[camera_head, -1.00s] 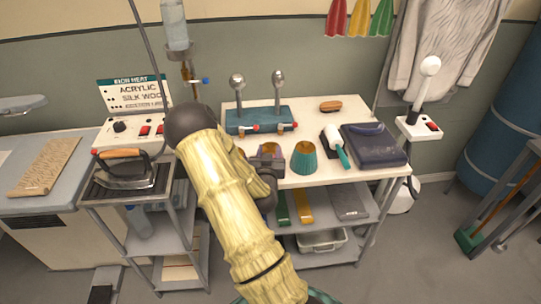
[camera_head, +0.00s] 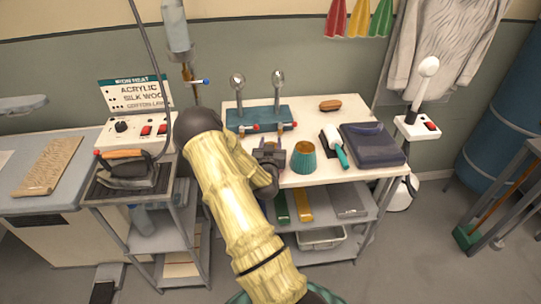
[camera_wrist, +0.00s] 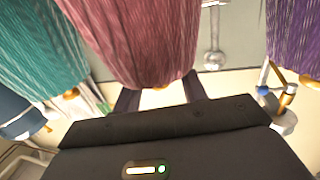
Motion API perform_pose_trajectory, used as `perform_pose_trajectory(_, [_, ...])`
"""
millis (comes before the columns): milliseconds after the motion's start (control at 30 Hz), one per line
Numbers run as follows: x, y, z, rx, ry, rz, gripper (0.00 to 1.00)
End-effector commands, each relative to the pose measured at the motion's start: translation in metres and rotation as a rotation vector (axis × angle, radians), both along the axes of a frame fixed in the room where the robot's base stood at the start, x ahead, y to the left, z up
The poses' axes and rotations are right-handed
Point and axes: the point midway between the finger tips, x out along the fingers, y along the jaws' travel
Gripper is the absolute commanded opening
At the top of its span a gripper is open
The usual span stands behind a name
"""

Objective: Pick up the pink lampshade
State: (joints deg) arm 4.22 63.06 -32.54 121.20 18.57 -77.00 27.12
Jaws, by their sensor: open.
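The pink lampshade (camera_wrist: 140,40) fills the top middle of the wrist view, its ribbed side close to the camera. My gripper (camera_wrist: 160,97) is open, with one dark finger on either side of the pink lampshade's near end. I cannot tell whether the fingers touch it. In the head view my gripper (camera_head: 268,156) is over the white table, and it and my arm hide the pink lampshade. A teal lampshade (camera_wrist: 40,45) is to the left in the wrist view and stands right of my gripper in the head view (camera_head: 303,160). A purple lampshade (camera_wrist: 294,35) is at the right of the wrist view.
The white table (camera_head: 330,175) also holds a teal stand with two metal knobs (camera_head: 258,117), a brush (camera_head: 330,105), a white-and-teal roller (camera_head: 334,147) and a dark folded item (camera_head: 372,145). An iron (camera_head: 128,168) stands on the left cart.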

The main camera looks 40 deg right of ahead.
Motion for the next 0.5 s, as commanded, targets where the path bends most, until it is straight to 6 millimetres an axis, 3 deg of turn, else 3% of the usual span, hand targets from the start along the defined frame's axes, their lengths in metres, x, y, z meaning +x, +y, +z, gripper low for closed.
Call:
perform_pose_trajectory(67, [-0.0001,0.0001,0.0001,0.000,0.000,0.000,0.42])
perform_pose_trajectory(300, [-0.0001,0.0001,0.0002,0.000,0.000,0.000,0.00])
perform_pose_trajectory(500, [-0.0001,0.0001,0.0004,-0.001,-0.001,0.000,0.00])
